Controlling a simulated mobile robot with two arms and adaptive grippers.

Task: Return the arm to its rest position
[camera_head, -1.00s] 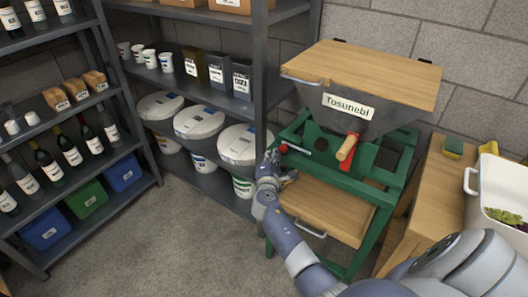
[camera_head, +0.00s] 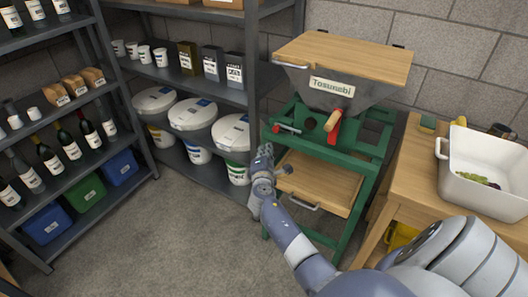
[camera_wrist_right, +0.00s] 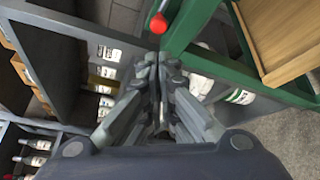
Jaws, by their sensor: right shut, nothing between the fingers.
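My right arm reaches up from the lower right in the head view. Its gripper (camera_head: 266,158) is in front of the shelf edge, just left of the green-framed press labelled Tosunebi (camera_head: 345,155). In the right wrist view the gripper (camera_wrist_right: 158,62) has its fingers together with nothing between them. The press's red-knobbed lever (camera_head: 286,129) is above and right of the gripper; its red knob shows close beyond the fingertips in the wrist view (camera_wrist_right: 158,24). My left gripper is not in view.
A metal shelf (camera_head: 205,83) with white lidded buckets (camera_head: 193,113) stands left of the gripper. A wooden table (camera_head: 402,165) with a white tub (camera_head: 480,190) is at the right. The grey floor (camera_head: 165,235) in front of the shelves is clear.

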